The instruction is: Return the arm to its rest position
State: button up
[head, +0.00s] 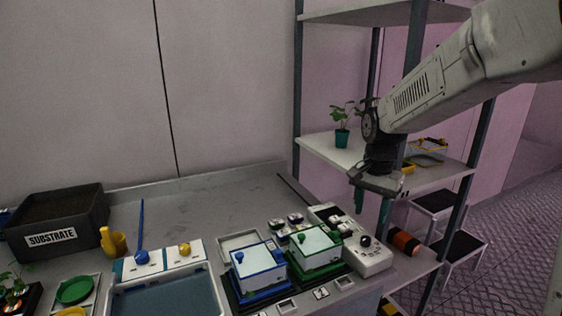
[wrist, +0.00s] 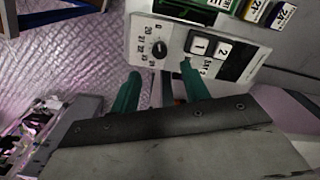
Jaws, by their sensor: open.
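My arm reaches in from the upper right of the head view, with its wrist in front of the shelf rack. My gripper (head: 366,205) hangs down at the table's right end, beside the white control box (head: 375,258). In the wrist view my gripper (wrist: 161,70) shows two green fingers set apart, with nothing held between them. The control box (wrist: 205,50), with its black dial and keys marked 1 and 2, lies just beyond the fingertips there.
The shelf rack (head: 470,185) stands behind my arm, with a potted plant (head: 342,137) on its middle shelf. Blue (head: 258,272) and green (head: 315,247) lidded boxes stand left of the control box. A substrate bin (head: 55,222) is far left. The table's back middle is clear.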

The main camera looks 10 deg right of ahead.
jog(key=s+r+n, duration=0.2)
jog(key=s+n, duration=0.1)
jog(key=s, duration=0.6)
jog(key=s+a+r+n+t, duration=0.1)
jog(key=s+r+n, duration=0.1)
jog(key=s, duration=0.8)
jog(key=s+a+r+n, duration=0.1)
jog(key=s+n, duration=0.3)
jog(key=s, duration=0.6)
jog(key=shift+r+n, duration=0.3)
jog(key=shift+r, duration=0.1)
jog(key=shift+a, duration=0.1)
dwell(0.7)
